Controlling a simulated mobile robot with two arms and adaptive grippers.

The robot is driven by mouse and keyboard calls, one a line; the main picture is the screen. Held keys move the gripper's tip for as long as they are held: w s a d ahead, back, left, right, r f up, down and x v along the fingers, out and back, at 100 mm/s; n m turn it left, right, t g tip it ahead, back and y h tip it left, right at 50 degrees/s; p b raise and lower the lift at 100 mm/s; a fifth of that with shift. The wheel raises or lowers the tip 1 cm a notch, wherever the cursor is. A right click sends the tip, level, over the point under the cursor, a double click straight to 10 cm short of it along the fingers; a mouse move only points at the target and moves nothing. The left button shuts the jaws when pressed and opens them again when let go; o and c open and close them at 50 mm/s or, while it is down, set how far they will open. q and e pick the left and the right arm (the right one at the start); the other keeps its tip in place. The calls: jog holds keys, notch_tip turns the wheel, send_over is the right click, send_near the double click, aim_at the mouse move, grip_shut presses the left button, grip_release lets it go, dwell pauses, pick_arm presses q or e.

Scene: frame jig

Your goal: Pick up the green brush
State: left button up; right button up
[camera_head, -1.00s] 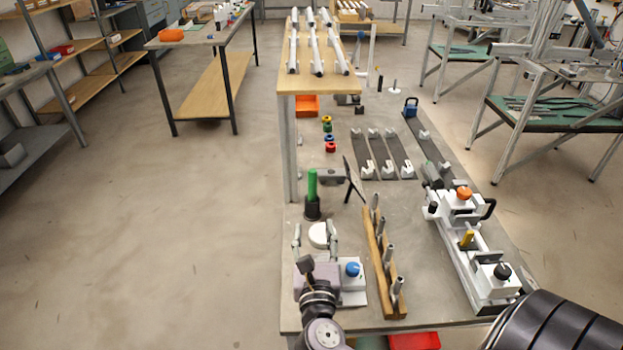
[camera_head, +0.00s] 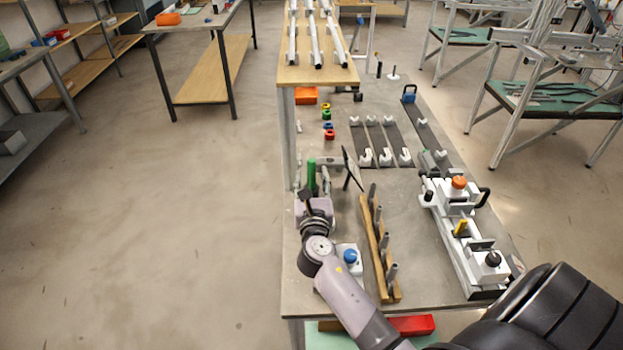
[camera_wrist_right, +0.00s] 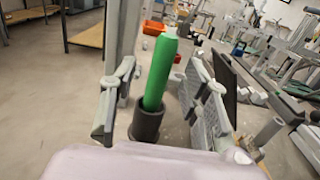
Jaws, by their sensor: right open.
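The green brush (camera_head: 311,174) stands upright on the grey bench near its left edge. In the right wrist view the green brush (camera_wrist_right: 160,72) rises, slightly tilted in the picture, from a dark round cup (camera_wrist_right: 147,122). My right gripper (camera_head: 312,186) is at the brush in the head view and hides its lower part. In the right wrist view the right gripper (camera_wrist_right: 162,98) is open, with one finger on each side of the brush and a gap to both. My left gripper is not in view.
A wooden rack with metal pegs (camera_head: 377,248) stands right of my right arm. A dark tilted plate (camera_head: 352,168) is close right of the brush. A white fixture (camera_head: 465,240) lies farther right. A blue-knobbed block (camera_head: 348,258) is beside my arm. The raised shelf's post (camera_head: 287,140) stands behind left.

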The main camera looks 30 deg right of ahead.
aim_at(312, 175)
jog(key=x, duration=0.3)
jog(key=shift+w+d+f, duration=0.15)
jog(key=shift+w+d, duration=0.1)
jog(key=shift+w, duration=0.05)
jog(key=shift+s, duration=0.1)
jog(key=shift+c, duration=0.6)
grip_shut()
